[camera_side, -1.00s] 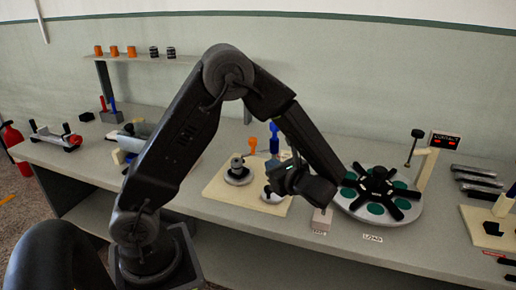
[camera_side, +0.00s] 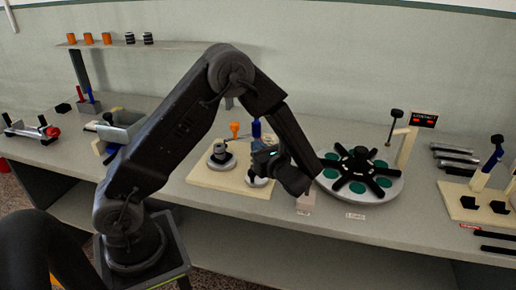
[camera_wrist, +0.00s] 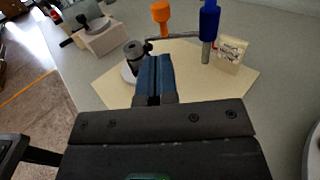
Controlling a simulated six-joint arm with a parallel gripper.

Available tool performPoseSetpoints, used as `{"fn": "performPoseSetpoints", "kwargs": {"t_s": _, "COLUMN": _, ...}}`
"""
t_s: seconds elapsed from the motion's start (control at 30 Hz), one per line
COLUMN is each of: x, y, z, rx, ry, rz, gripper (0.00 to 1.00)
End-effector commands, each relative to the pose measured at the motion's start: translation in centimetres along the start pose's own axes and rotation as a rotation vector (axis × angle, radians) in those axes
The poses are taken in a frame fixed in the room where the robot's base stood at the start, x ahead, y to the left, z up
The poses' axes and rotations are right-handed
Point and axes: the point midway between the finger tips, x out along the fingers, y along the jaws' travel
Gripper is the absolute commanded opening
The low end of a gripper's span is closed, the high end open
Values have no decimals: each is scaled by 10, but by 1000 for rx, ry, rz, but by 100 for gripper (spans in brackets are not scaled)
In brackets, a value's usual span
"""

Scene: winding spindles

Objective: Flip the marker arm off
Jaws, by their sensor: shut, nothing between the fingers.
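A cream board (camera_side: 205,177) carries a winding spindle (camera_side: 221,155) on a pale disc, which also shows in the wrist view (camera_wrist: 133,50). Behind are a blue-topped post (camera_side: 256,128) and an orange-topped piece (camera_side: 235,129). In the wrist view a thin dark rod (camera_wrist: 178,37) runs sideways between the spindle and the blue-topped post (camera_wrist: 209,20); I cannot tell for sure that it is the marker arm. My gripper (camera_wrist: 155,64) is shut and empty, its blue fingers in front of the rod. In the side view it hides part of a second pale disc (camera_side: 257,182).
A round turntable (camera_side: 388,188) with black spokes and green discs is right of the board, beside a post with a lit sign (camera_side: 423,119). Trays with parts (camera_side: 124,128) are left.

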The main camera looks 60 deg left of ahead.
Motion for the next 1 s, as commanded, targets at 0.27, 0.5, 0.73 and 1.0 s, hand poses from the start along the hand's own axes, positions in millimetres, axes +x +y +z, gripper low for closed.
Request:
{"fn": "performPoseSetpoints", "kwargs": {"t_s": 0.27, "x": 59, "y": 1, "z": 0, "rx": -1, "ry": 0, "rz": 6, "gripper": 0}}
{"fn": "performPoseSetpoints", "kwargs": {"t_s": 0.5, "x": 95, "y": 1, "z": 0, "rx": 0, "ry": 0, "rz": 2, "gripper": 0}}
{"fn": "performPoseSetpoints", "kwargs": {"t_s": 0.73, "x": 106, "y": 0, "z": 0, "rx": 0, "ry": 0, "rz": 0, "gripper": 0}}
{"fn": "performPoseSetpoints", "kwargs": {"t_s": 1.0, "x": 106, "y": 0, "z": 0, "rx": 0, "ry": 1, "rz": 0, "gripper": 0}}
